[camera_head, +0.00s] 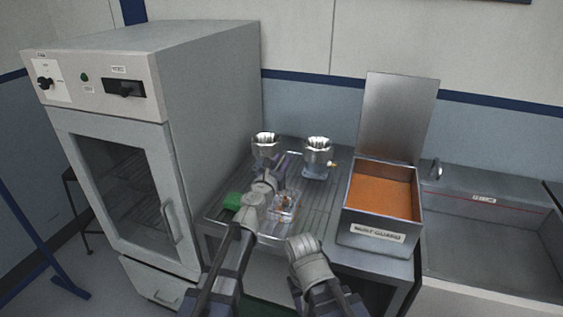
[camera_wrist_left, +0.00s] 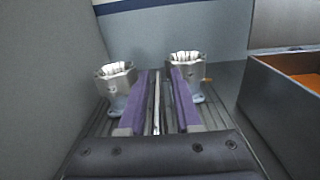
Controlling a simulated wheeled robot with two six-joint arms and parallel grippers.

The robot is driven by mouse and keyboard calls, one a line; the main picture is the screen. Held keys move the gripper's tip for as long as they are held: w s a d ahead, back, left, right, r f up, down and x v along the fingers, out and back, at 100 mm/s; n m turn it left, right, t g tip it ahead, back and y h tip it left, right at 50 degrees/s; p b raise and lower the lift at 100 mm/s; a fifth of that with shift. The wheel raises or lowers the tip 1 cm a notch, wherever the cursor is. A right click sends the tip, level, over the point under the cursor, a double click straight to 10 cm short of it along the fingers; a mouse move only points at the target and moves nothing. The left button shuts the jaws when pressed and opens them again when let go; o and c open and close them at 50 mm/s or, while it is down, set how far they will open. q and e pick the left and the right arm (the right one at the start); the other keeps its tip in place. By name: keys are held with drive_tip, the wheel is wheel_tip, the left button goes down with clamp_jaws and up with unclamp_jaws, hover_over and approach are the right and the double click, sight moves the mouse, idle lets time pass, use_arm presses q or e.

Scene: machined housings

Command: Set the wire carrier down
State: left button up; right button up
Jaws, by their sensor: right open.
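The wire carrier (camera_head: 284,208) is a small wire-like frame with orange-brown bits in it, low over the front of the slatted metal bench (camera_head: 322,200). My left gripper (camera_head: 285,163) is above it, partly screening it. In the left wrist view, the purple fingers of my left gripper (camera_wrist_left: 160,98) stand close together with a thin bright upright bar between them, which looks like the carrier's handle. The carrier's body is hidden there, and I cannot tell whether its base touches the bench. My right gripper (camera_head: 305,250) is empty and open at the bench's front edge.
Two machined housings (camera_head: 265,146) (camera_head: 317,157) stand at the back of the bench. An open-lidded rust guard bin (camera_head: 378,230) with orange inside is at right, beside a sink (camera_head: 490,245). A grey oven cabinet (camera_head: 205,110) bounds the left. A green block (camera_head: 232,201) lies front left.

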use_arm(q)
drive_tip(key=shift+o, duration=0.3)
drive_tip(key=shift+r, duration=0.2)
drive_tip(key=v, duration=1.2)
idle(0.9)
